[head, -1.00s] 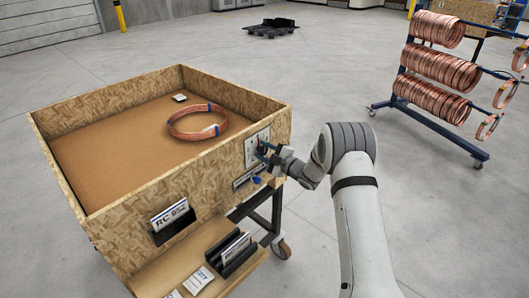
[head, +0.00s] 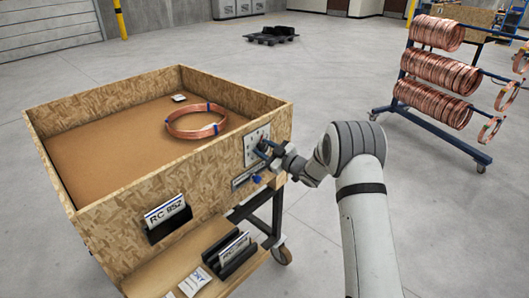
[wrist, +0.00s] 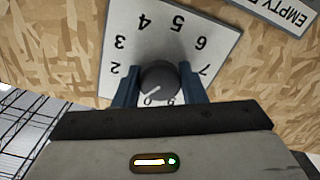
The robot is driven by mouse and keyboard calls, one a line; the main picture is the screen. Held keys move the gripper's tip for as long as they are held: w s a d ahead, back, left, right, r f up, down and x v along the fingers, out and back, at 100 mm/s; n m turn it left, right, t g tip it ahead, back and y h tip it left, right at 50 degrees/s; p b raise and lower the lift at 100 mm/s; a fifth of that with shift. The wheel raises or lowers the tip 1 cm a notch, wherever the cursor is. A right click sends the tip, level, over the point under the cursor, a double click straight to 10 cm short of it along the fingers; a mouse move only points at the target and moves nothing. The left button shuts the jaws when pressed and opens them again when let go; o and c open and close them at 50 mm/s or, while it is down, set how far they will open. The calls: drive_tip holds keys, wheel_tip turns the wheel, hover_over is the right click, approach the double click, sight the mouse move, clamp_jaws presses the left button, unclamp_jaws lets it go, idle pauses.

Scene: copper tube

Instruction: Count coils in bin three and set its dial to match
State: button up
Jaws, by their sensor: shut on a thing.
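The wooden bin (head: 150,190) stands on a cart in the head view. One copper coil (head: 190,134) with blue ties lies in it near the right wall; I cannot tell whether it is a single coil. A white numbered dial plate (head: 256,138) is on the bin's right front face; it also shows upside down in the wrist view (wrist: 165,42). My gripper (wrist: 158,88) is shut on the dark round knob (wrist: 158,78), one blue finger on each side. The knob's white mark points lower left, near the 0. The left finger hides part of the scale.
An EMPTY label (wrist: 287,10) is beside the plate. A card reading RC 852 (head: 166,213) is in a front holder above a shelf (head: 150,283). A rack of copper coils (head: 432,75) stands at the back right. The floor between is clear.

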drive_tip(key=shift+d+f+m, duration=0.1)
drive_tip(key=shift+f+m, duration=0.05)
drive_tip(key=shift+m, duration=0.25)
drive_tip(key=o, duration=1)
drive_tip(key=b+v, duration=0.1)
drive_tip(key=v, duration=0.6)
drive_tip(key=shift+s+d, duration=0.25)
drive_tip(key=shift+d, duration=0.1)
